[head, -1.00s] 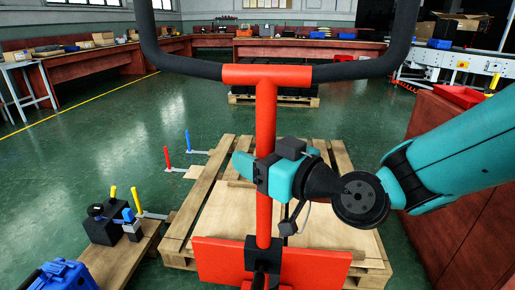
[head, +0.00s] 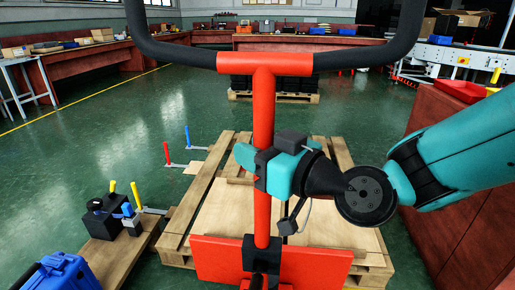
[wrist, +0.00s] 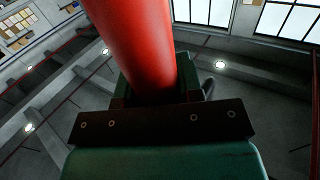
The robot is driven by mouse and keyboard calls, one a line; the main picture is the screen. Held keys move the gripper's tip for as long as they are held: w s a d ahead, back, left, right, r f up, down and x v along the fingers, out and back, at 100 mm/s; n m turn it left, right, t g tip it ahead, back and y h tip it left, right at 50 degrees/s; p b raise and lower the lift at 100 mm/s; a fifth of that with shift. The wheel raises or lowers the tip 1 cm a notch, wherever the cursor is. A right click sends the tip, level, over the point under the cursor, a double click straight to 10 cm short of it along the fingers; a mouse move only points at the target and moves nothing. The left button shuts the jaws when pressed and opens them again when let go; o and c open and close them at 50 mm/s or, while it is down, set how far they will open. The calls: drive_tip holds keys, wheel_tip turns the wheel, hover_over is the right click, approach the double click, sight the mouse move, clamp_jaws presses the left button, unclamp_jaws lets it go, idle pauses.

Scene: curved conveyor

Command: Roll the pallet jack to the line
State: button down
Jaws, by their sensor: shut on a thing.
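The pallet jack's red handle post (head: 264,110) stands upright in the middle of the head view, with black grips on both sides of its red crossbar (head: 265,64). Its red body (head: 225,262) is low in front of a wooden pallet (head: 190,225). My teal gripper (head: 262,170) is shut around the post below the crossbar. In the wrist view the red post (wrist: 135,45) rises between the gripper's fingers (wrist: 155,95). The jack's forks are hidden from view.
A low wooden pallet (head: 125,255) with a black box (head: 98,220) and a blue case (head: 60,272) lies at the left. A red-brown cabinet (head: 440,150) stands close at the right. A conveyor (head: 450,57) is at the back right. Green floor is open at the left and ahead.

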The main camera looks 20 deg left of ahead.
drive_tip(key=c, duration=0.8)
unclamp_jaws()
drive_tip(key=shift+w+a, duration=0.1)
drive_tip(key=shift+w, duration=0.2)
drive_tip(key=shift+b+v, duration=4.55)
drive_tip(key=shift+v, duration=4.2)
